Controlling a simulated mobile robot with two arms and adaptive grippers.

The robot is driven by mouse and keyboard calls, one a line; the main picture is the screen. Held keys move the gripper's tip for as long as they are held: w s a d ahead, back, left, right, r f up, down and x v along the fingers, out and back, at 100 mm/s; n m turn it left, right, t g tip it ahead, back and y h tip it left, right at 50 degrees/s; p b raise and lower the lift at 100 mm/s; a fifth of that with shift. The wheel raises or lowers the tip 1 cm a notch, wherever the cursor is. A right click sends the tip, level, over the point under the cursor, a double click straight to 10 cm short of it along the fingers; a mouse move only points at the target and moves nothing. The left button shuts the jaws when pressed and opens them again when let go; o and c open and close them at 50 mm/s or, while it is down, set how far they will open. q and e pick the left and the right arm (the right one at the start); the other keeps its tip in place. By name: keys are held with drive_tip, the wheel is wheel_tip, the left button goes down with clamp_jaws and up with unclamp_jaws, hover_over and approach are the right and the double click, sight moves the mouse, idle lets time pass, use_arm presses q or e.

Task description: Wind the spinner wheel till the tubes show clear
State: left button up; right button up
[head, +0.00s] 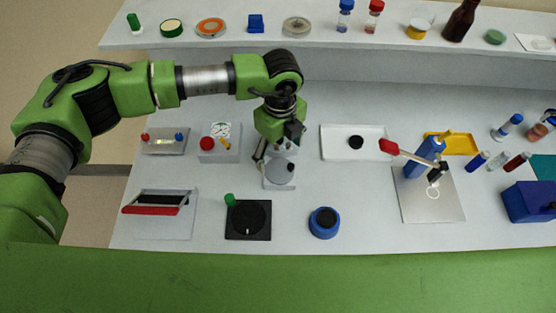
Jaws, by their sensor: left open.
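A black dial-like wheel (252,217) with a white mark and an upright green knob (230,200) at its upper left edge sits on a square black base near the bench front. It looks like the spinner wheel. Behind it and to the right is a small pale stand with a grey round disc (281,173). My left gripper (273,158) is open and points down over this stand, partly covering it; I cannot tell whether it touches. Capped tubes with blue (477,160) and red (516,162) bodies are at the right. My right gripper is out of view.
A box with a red button (208,144) and gauge stands left of the gripper. A white tray (334,152) and a blue press-like device (423,160) with a red-tipped lever lie right. A blue round pot (323,223) stands right of the wheel. The shelf behind holds several jars.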

sight(280, 170)
use_arm(q)
wheel_tip(280, 170, down, 6)
drive_tip(key=shift+w+f+p, duration=0.15)
drive_tip(key=shift+p, duration=0.7)
drive_tip(key=shift+f, duration=0.8)
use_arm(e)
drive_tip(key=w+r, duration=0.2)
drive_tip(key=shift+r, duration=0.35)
use_arm(q)
drive_tip(key=c, duration=1.1)
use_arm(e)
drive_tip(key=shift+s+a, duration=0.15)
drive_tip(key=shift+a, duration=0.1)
